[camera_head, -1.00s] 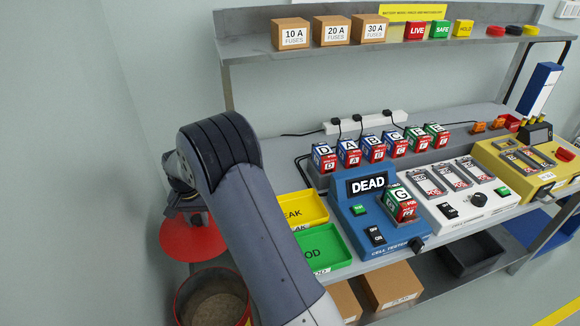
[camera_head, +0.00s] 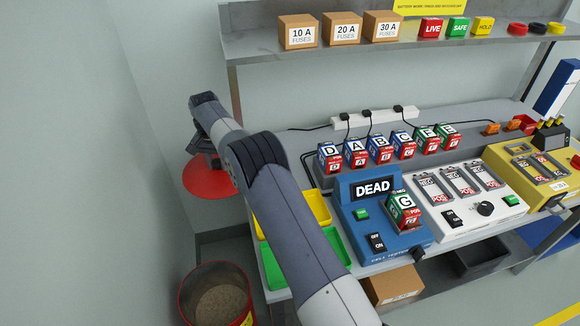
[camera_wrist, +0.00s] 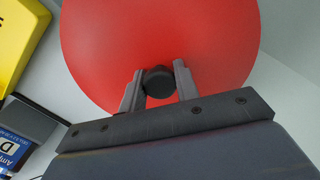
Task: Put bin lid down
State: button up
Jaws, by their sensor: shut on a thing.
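The red bin lid (camera_head: 206,177) is a round disc with a black knob (camera_wrist: 158,81). My gripper (camera_wrist: 158,86) is shut on the knob, one finger on each side, and holds the lid in the air. The round red bin (camera_head: 216,297) stands open on the floor at the lower left, with a brownish inside. The lid is above and behind the bin, apart from it.
The bench with a green tray (camera_head: 335,243), a yellow tray (camera_head: 318,207) and the blue cell tester (camera_head: 352,213) stands right of the bin. A plain wall is at the left.

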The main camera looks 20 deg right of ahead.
jog(key=shift+w+d, duration=0.15)
jog(key=d+p, duration=0.3)
jog(key=d, duration=1.4)
jog(key=shift+d+r, duration=0.1)
jog(key=shift+d, duration=0.4)
jog(key=shift+f+p, duration=0.55)
jog(key=shift+f, duration=1.25)
jog(key=shift+f, duration=0.1)
jog(key=o, duration=1.1)
